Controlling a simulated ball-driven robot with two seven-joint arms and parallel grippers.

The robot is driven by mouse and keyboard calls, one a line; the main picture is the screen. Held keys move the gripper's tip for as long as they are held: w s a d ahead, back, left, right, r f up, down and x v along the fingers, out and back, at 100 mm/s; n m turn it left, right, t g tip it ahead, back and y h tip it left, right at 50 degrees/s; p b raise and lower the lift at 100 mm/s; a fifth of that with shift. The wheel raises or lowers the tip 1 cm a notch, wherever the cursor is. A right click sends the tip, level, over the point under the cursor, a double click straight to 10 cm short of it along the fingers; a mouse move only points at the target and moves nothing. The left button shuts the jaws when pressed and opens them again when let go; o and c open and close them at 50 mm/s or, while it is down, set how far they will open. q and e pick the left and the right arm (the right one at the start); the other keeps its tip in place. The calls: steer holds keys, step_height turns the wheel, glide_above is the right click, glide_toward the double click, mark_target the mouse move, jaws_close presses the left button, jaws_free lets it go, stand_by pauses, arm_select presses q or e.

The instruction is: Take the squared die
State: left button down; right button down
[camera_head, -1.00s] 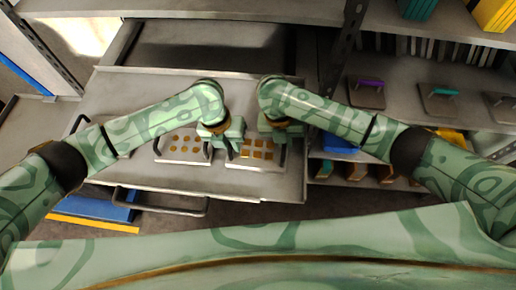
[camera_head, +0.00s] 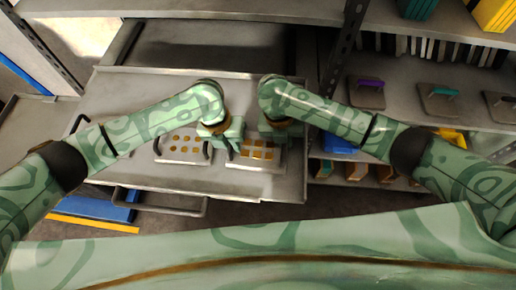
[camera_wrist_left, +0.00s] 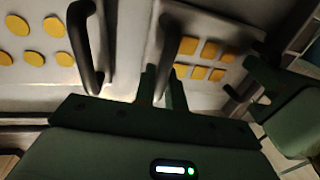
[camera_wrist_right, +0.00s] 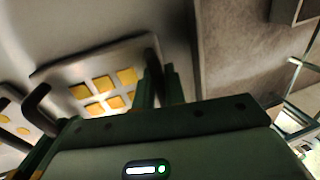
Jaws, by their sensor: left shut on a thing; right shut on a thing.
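The squared die (camera_head: 233,163) is a pale metal plate with rows of gold squares and a dark handle at each side. It is at the drawer's right part in the head view. My left gripper (camera_head: 236,146) is shut on its left handle (camera_wrist_left: 172,38), seen between the fingers (camera_wrist_left: 161,84) in the left wrist view. My right gripper (camera_head: 281,143) is shut on its right handle (camera_wrist_right: 151,58), by the fingers (camera_wrist_right: 160,80) in the right wrist view. I cannot tell whether the plate is off the drawer surface. The grippers partly hide both handles.
A second die with gold round patches (camera_head: 183,149) lies just left of the squared one. Its near handle (camera_wrist_left: 85,45) is close to my left gripper. The drawer (camera_head: 160,90) has free room behind the dies. Shelves with handled plates (camera_head: 440,103) stand at the right.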

arm_select(q)
steer(key=shift+w+r, duration=0.1)
arm_select(e)
steer(key=shift+w+r, duration=0.1)
steer(key=shift+r, duration=0.05)
